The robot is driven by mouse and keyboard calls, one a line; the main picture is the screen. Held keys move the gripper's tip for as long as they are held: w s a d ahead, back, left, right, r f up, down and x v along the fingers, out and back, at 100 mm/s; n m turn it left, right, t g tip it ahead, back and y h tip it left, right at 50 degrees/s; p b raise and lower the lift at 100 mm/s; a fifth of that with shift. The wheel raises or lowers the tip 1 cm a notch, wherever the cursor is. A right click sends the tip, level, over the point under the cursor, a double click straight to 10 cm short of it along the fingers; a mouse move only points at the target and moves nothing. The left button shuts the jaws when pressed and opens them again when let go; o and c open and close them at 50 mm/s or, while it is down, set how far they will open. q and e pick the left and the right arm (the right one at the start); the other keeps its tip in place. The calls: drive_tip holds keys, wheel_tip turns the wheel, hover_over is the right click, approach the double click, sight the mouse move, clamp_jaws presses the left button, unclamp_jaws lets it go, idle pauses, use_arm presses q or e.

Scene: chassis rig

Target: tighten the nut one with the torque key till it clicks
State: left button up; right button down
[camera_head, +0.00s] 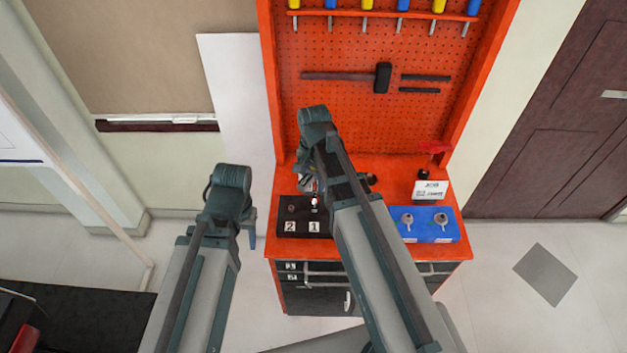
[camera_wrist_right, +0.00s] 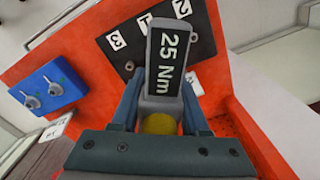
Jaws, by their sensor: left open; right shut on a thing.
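The torque key (camera_wrist_right: 163,85) is a grey tool with a dark face reading "25 Nm". My right gripper (camera_wrist_right: 160,118) is shut on it, as the right wrist view shows. The key is over a black plate (camera_wrist_right: 205,52) with number labels 1, 2 and 3. In the head view the plate (camera_head: 285,215) lies on the orange bench, with labels 2 and 1 at its front. A small pale-tipped part stands behind label 1. Nut one cannot be made out clearly, and the key's working end is hidden. My left gripper (camera_head: 249,231) is open and empty, left of the bench.
A blue block (camera_head: 430,232) with two grey fittings sits at the bench's right, with a white sign (camera_head: 430,190) behind it. An orange pegboard (camera_head: 335,105) with a mallet (camera_head: 382,77) rises at the back. Drawers are below the bench top.

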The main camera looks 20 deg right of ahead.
drive_tip(key=shift+f+b, duration=1.5)
drive_tip(key=shift+f, duration=0.05)
drive_tip(key=m, duration=0.3)
drive_tip(key=shift+w+a+m, duration=0.1)
drive_tip(key=shift+w+m, duration=0.05)
drive_tip(key=shift+m, duration=0.25)
drive_tip(key=m, duration=0.4)
drive_tip(key=shift+w, duration=0.1)
drive_tip(key=m, duration=0.7)
drive_tip(key=shift+w, duration=0.2)
drive_tip(key=shift+r+n, duration=0.1)
drive_tip(key=shift+n, duration=0.3)
drive_tip(key=shift+r, duration=0.15)
